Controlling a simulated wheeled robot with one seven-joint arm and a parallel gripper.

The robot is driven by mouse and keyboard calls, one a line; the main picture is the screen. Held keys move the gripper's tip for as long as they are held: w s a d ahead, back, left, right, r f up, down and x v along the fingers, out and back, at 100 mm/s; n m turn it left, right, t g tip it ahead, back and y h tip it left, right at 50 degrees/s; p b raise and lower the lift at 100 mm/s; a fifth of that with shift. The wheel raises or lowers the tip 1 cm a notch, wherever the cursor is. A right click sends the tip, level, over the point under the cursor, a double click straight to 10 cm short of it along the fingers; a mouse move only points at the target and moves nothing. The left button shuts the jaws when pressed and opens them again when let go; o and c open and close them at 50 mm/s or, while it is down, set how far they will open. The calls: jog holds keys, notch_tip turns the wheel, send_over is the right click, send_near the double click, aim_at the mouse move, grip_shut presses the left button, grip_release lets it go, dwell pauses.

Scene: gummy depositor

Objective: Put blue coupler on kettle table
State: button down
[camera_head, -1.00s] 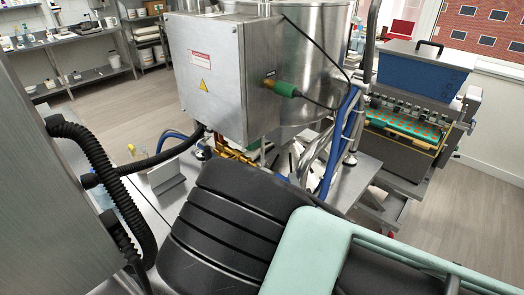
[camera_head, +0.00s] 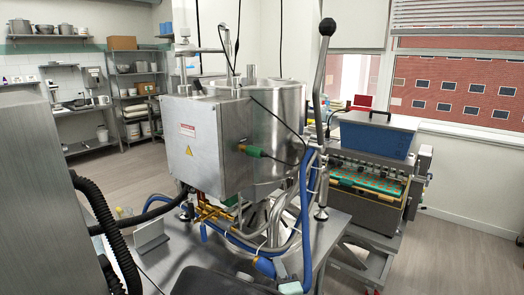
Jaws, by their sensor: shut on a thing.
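The kettle table (camera_head: 180,262) is a steel top under the big steel kettle (camera_head: 280,125) and its grey control box (camera_head: 205,145). A blue piece (camera_head: 265,267) shows low in the picture by the table's front, close to blue hoses. A smaller blue piece (camera_head: 203,232) shows beside brass fittings under the box. I cannot tell whether either is the blue coupler. My gripper is not in view. Only a dark part of my arm and a small pale green part show at the bottom edge, hiding some of the table's front.
A thick blue hose (camera_head: 307,215) runs down in front of the kettle. A small metal plate (camera_head: 151,238) stands on the table's left part. The depositor with a blue hopper (camera_head: 377,138) stands at the right. Shelves line the back left; floor is clear at the right.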

jog(key=s+d+f+h+b, duration=0.1)
jog(key=s+d+f+b, duration=0.1)
jog(key=d+f, duration=0.4)
jog(key=s+d+f+m+h+b, duration=0.1)
jog(key=s+d+f+b, duration=0.2)
jog(key=d, duration=1)
jog(key=s+d+f+m+h+b, duration=0.1)
jog(key=s+d+f+b, duration=0.1)
jog(key=d+f+b, duration=0.4)
jog(key=d+f, duration=0.3)
jog(key=f, duration=0.1)
jog(key=shift+s+d+h, duration=0.25)
jog(key=shift+d+h, duration=0.05)
jog(key=shift+h, duration=0.1)
